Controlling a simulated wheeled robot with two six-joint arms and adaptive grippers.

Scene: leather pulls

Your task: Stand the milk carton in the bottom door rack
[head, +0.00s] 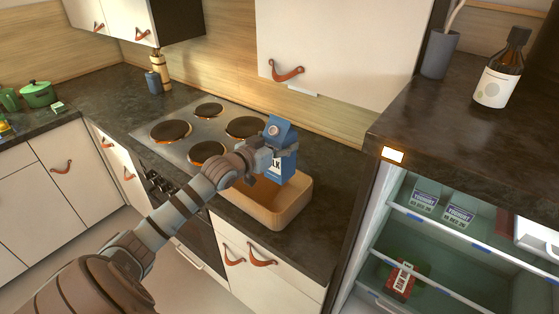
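The milk carton (281,136) is blue with a gabled top and white lettering. It stands roughly upright over the wooden box (268,215) on the counter; whether its base touches the box floor is hard to tell. My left gripper (274,154) is at the carton, with its fingers around the carton's upper body, and looks shut on it. The open fridge (440,248) is at the lower right, with its shelves showing. I cannot make out the bottom door rack. My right gripper is out of view.
Two yoghurt packs (459,216) stand on the fridge's upper shelf and a red pack (401,281) lower down. The hob (205,128) lies left of the box. A brown bottle (503,72) and a grey pot (438,54) stand on the right counter. A cabinet (335,45) hangs above.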

